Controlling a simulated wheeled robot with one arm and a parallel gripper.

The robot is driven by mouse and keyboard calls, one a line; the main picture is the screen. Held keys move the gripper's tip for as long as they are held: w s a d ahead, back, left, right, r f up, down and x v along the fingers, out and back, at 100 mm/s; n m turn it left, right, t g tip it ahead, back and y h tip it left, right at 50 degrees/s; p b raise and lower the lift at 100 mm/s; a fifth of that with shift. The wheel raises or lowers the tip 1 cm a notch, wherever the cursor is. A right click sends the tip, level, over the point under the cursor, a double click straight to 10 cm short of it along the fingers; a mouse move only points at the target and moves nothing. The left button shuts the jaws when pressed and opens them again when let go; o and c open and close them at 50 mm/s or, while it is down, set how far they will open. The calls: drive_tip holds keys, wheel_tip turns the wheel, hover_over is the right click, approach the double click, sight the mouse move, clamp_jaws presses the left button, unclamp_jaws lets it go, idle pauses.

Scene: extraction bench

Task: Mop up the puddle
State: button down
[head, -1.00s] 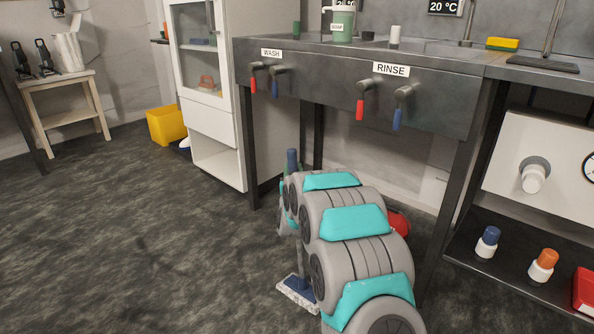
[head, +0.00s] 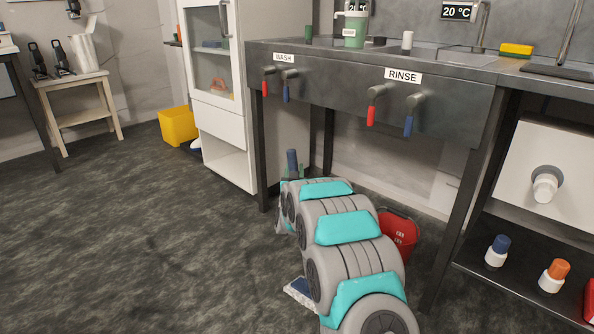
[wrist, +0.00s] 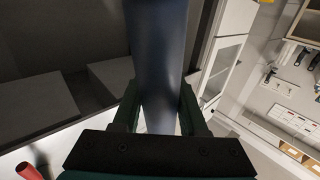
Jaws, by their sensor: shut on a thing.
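My gripper (wrist: 160,98) is shut on the blue handle of a mop (wrist: 158,55), with one dark finger on each side of it. In the head view the top of the mop handle (head: 292,162) sticks up behind my arm. The mop's flat head (head: 299,291), blue with a pale fringe, shows at floor level left of my arm, partly hidden by it. I cannot make out a puddle on the dark mottled floor.
A red bucket (head: 398,235) stands under the sink bench (head: 370,85), right of my arm. A white cabinet (head: 222,120), a yellow bin (head: 178,126) and a wooden stool (head: 76,87) stand farther back. The floor at left is open.

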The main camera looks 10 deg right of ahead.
drive_tip(key=w+a+p, duration=0.3)
drive_tip(key=w+a, duration=0.1)
drive_tip(key=w, duration=0.2)
drive_tip(key=shift+a+p, duration=0.25)
drive_tip(key=shift+p, duration=0.05)
idle(0.8)
drive_tip(key=shift+w, duration=0.2)
drive_tip(key=shift+w+a+p, duration=1.05)
drive_tip(key=shift+w+p, duration=0.3)
drive_tip(key=shift+p, duration=0.3)
idle(0.7)
drive_tip(key=shift+s+d+r, duration=0.1)
